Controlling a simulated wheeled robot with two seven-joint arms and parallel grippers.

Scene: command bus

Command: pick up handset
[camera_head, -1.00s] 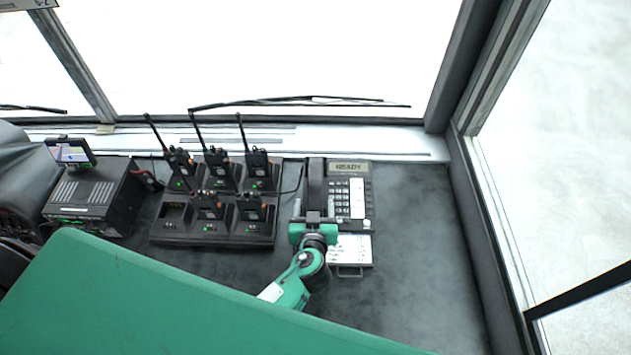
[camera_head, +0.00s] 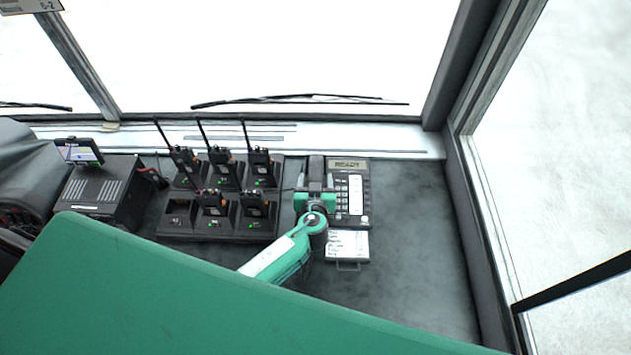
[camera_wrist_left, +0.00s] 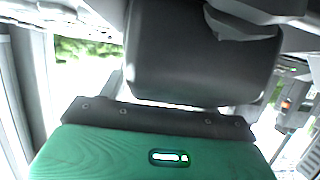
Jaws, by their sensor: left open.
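The black handset (camera_head: 316,166) lies lengthwise along the left side of the desk phone (camera_head: 350,190), whose screen reads READY. My left gripper (camera_head: 315,186) is open over the handset in the head view, with a finger on each side of it. The gripper hides the handset's lower part, and I cannot tell whether the fingers touch it. In the left wrist view a large dark block (camera_wrist_left: 205,50) fills the upper middle beyond the green gripper body; I cannot tell whether it is the handset. My right gripper is not in view.
A charger rack (camera_head: 200,234) with several radios (camera_head: 257,166) stands close on the left. A black box (camera_head: 98,196) with a small screen is farther left. A white card tray (camera_head: 347,245) sits below the phone. The dark dashboard right of the phone is clear, up to the window frame.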

